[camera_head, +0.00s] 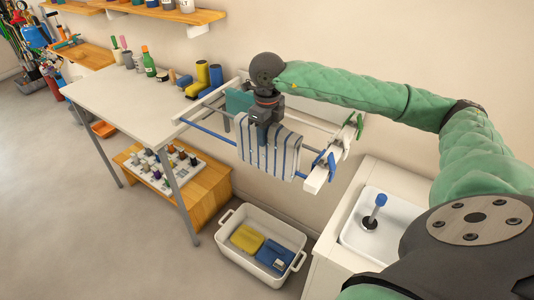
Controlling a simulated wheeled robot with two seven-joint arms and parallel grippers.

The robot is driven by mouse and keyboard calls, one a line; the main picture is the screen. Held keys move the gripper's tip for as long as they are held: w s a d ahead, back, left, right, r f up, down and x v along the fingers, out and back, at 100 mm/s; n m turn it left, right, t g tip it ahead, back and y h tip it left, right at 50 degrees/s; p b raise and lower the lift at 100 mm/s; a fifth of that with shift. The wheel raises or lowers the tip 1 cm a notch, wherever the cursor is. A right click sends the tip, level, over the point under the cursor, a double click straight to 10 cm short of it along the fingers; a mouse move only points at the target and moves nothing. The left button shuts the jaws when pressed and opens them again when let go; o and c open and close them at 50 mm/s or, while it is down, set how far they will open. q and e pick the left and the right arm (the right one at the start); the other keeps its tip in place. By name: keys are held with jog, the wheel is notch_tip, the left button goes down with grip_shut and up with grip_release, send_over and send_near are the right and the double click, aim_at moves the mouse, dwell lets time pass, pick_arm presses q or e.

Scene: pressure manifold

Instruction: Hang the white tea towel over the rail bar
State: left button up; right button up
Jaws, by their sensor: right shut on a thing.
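The tea towel (270,150) is pale with dark blue-grey stripes and hangs down in folds at the drying rack. My right gripper (264,118) points down and is shut on the towel's upper part. The blue rail bar (208,132) is the rack's front bar and runs behind or under the towel. I cannot tell whether the towel drapes over the bar or hangs just in front of it, as the gripper and cloth hide that stretch. My left gripper is not in view.
A teal cloth (237,102) hangs on the rack behind. A white end bar (318,178) carries blue and green clips.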

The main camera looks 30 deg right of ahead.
pick_arm(q)
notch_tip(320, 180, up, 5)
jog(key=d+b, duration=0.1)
jog(key=b, duration=0.1)
pick_arm(e)
notch_tip(320, 180, up, 7)
jog(key=shift+f, duration=0.1)
notch_tip(320, 180, up, 3)
jog(key=shift+r+p, duration=0.2)
jog(key=shift+p, duration=0.55)
pick_arm(q)
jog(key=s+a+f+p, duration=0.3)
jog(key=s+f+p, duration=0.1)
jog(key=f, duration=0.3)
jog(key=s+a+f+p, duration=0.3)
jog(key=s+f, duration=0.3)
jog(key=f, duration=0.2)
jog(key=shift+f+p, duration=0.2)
jog(key=shift+p, duration=0.65)
pick_arm(e)
notch_tip(320, 180, up, 15)
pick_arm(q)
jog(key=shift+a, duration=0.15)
pick_arm(e)
jog(key=shift+r, duration=0.1)
